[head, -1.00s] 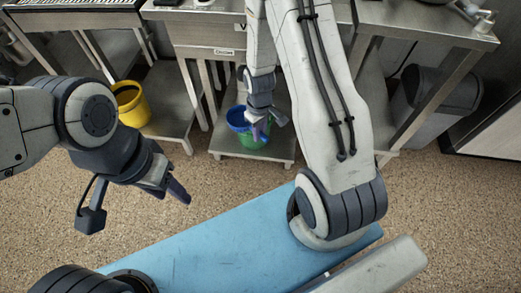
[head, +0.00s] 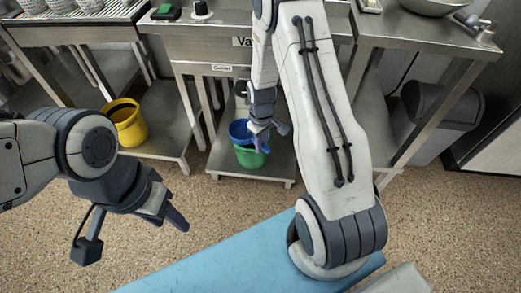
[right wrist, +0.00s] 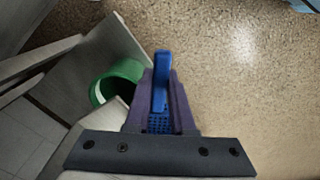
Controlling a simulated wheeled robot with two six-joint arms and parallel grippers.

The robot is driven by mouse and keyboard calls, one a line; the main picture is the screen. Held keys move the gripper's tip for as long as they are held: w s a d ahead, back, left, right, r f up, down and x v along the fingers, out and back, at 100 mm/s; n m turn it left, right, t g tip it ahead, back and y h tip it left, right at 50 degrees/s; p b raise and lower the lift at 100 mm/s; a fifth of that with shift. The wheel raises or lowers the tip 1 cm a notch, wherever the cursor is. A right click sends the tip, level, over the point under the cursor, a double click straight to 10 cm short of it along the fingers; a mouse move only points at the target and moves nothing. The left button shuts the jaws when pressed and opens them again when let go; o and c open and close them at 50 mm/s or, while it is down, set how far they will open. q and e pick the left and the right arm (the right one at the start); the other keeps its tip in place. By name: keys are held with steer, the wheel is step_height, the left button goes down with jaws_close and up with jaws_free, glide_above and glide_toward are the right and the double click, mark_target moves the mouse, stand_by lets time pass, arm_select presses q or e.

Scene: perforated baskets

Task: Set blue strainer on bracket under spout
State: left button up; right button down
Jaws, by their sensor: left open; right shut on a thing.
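My right gripper (head: 262,137) is shut on the strainer; the fingers also show in the right wrist view (right wrist: 162,95). My left gripper (head: 176,218) is open and empty at the left, far from the strainer. I cannot make out the spout or the bracket clearly.
A green bucket (head: 252,158) stands on the low shelf (head: 270,176), also in the right wrist view (right wrist: 119,75). A yellow bucket (head: 127,124) stands on the shelf to the left. A grey bin (head: 440,115) is at right. Steel counters span the back; the speckled floor in front is open.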

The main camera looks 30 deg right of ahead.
steer(key=w+d+f+b, duration=0.1)
steer(key=w+d, duration=0.4)
steer(key=w, duration=0.2)
steer(key=shift+w+f, duration=0.15)
steer(key=shift+w, duration=0.1)
stand_by(0.4)
steer(key=shift+f+b, duration=0.4)
steer(key=shift+f, duration=0.2)
stand_by(0.8)
steer(key=c, duration=0.7)
jaws_free()
